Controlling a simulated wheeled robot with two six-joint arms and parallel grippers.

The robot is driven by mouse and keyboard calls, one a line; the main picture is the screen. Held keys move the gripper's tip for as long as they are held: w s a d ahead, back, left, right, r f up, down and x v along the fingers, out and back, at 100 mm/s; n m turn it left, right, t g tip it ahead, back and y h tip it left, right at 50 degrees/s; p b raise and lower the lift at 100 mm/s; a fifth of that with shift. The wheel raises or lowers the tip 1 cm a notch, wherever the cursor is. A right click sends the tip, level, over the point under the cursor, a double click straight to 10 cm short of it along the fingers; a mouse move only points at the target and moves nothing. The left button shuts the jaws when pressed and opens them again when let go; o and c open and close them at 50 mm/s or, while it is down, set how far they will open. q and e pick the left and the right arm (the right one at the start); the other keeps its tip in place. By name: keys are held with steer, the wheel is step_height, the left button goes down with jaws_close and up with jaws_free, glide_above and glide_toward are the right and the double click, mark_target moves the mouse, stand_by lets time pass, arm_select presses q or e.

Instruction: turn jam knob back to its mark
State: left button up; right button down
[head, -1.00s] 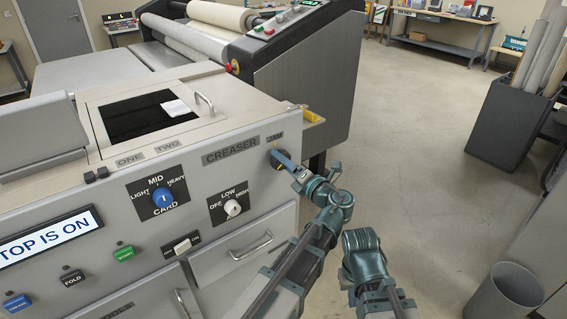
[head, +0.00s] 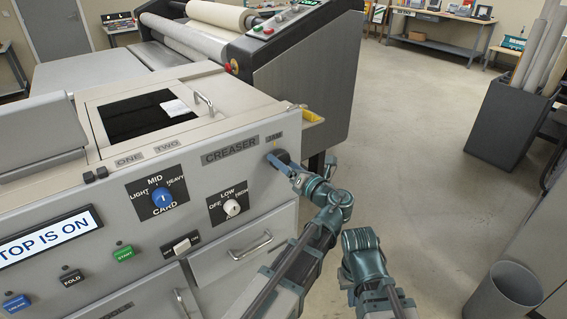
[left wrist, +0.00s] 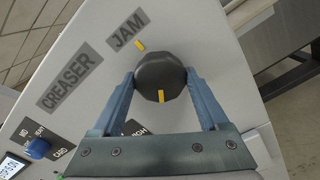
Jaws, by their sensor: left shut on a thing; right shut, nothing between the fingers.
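The jam knob (left wrist: 161,77) is black and round with a yellow pointer line on its face. In the left wrist view the pointer is at the knob's lower edge, towards my gripper. A yellow mark (left wrist: 139,45) is on the panel above and left of the knob, beside the JAM label (left wrist: 128,29), so pointer and mark are far out of line. My left gripper (left wrist: 160,85) is shut on the knob, one blue finger on each side. In the head view the knob (head: 281,157) is partly hidden by my left gripper (head: 277,161). My right gripper's fingers do not show.
The creaser's front panel carries a blue card knob (head: 162,198), a white knob (head: 232,208) and several buttons. A drawer handle (head: 251,245) sticks out below. A yellow object (head: 313,115) lies behind the knob's corner. Open floor (head: 420,150) lies to the right.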

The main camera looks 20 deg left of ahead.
arm_select(q)
steer(key=shift+f+m, duration=0.1)
steer(key=shift+m, duration=14.7)
steer(key=o, duration=1.3)
steer(key=shift+c, duration=0.2)
steer(key=shift+s+d, duration=0.1)
